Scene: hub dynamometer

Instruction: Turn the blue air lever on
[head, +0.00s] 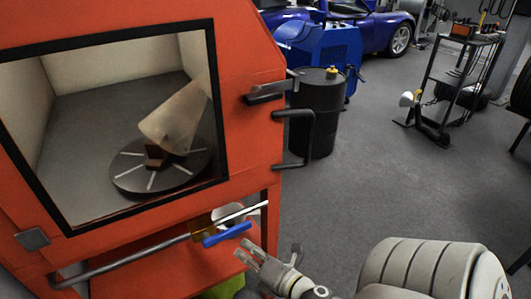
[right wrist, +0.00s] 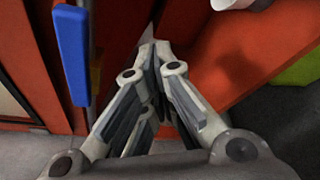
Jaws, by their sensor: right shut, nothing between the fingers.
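The blue air lever (head: 227,235) sits on a pipe fitting below the window of an orange cabinet (head: 240,110). In the head view it runs nearly sideways, its right end tilted up a little. My right gripper (head: 251,257) is just below and right of the lever, apart from it in the picture. In the right wrist view the lever (right wrist: 71,45) stands upright at the left, beside the gripper (right wrist: 154,52). The fingers there are together with nothing between them. A brass-coloured valve part (head: 200,226) shows behind the lever. My left gripper is out of view.
A metal pipe (head: 125,263) runs along the cabinet front to the valve. A pale cylinder (head: 230,212) sits just above the lever. A black handle (head: 308,140) juts from the cabinet side. A black drum (head: 318,115) stands behind.

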